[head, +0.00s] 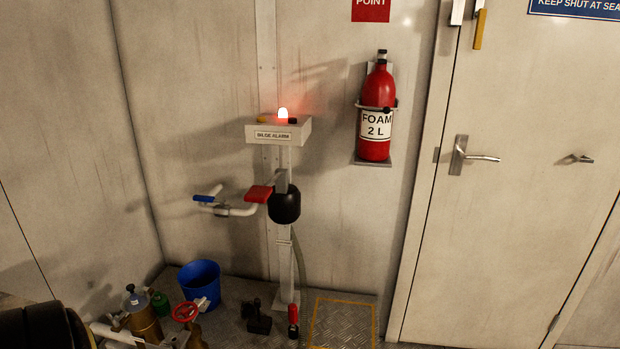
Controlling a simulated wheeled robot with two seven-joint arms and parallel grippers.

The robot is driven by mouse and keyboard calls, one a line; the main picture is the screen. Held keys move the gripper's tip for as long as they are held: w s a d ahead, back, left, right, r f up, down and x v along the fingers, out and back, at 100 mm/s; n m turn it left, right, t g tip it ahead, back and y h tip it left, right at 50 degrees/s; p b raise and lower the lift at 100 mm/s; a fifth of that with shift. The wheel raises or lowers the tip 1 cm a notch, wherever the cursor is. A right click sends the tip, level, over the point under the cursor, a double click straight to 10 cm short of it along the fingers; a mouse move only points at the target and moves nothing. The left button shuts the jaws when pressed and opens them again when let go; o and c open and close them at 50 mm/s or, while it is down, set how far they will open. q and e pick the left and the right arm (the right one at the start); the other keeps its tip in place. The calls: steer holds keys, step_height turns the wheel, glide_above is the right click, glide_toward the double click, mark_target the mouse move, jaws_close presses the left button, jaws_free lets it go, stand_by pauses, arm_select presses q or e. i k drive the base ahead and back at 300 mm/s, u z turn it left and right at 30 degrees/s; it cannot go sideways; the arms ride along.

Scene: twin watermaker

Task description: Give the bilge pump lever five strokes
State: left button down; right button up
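The bilge pump stands on a grey post under a white box labelled "BILGE ALARM" (273,134). A black rounded pump body (285,204) sits on the post below the box. What looks like the pump lever is a grey arm with a red grip (258,193), jutting out from the post towards me and slightly left. A red lamp (283,113) glows on the box. A white pipe with a blue handle (205,198) reaches left beside the pump. Neither of my grippers shows in this view, and nothing touches the lever.
A blue bucket (200,282) stands left of the post. Bottles and a red handwheel (185,312) are at the lower left. A dark tool (256,318) and a red-handled item (293,316) are by the post's foot. A fire extinguisher (377,112) hangs beside a door (500,240).

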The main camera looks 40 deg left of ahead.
mark_target(257, 194)
steer(key=u, duration=0.3)
steer(key=i, duration=0.95)
steer(key=u, duration=0.6)
